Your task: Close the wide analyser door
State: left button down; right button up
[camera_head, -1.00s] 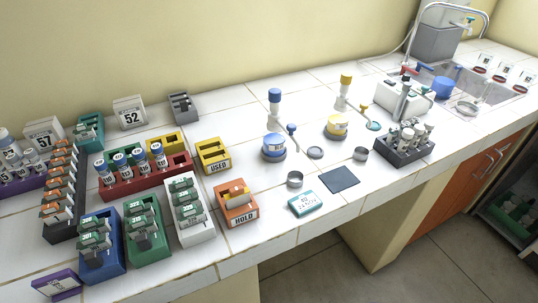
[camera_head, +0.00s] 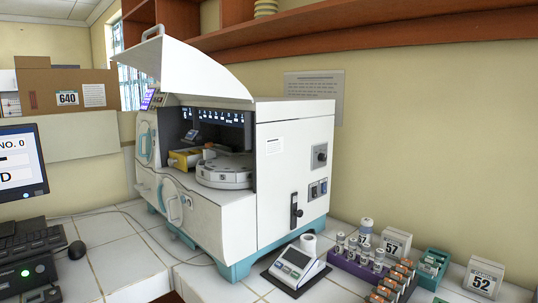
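The wide analyser (camera_head: 285,175) stands on the tiled bench, a white box with teal feet. Its wide door (camera_head: 185,65) is a white curved lid, raised and tilted up above the opening, with a grey handle (camera_head: 153,33) at its upper front edge. Inside the open bay are a round white carousel (camera_head: 224,172) and a yellow block (camera_head: 186,158). Neither of my grippers is in view.
A small device with a display (camera_head: 297,265) stands in front of the analyser's right side. Purple (camera_head: 345,262) and teal (camera_head: 432,268) racks and number cards 57 (camera_head: 395,243) and 52 (camera_head: 484,278) are at right. A monitor (camera_head: 20,165), keyboard and mouse (camera_head: 77,250) are at left. A wooden shelf (camera_head: 270,35) runs above.

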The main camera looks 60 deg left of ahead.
aim_at(183, 69)
jog(key=u, duration=2.15)
jog(key=k, duration=1.05)
jog(key=u, duration=0.95)
jog(key=i, duration=1.05)
jog(key=z, duration=0.75)
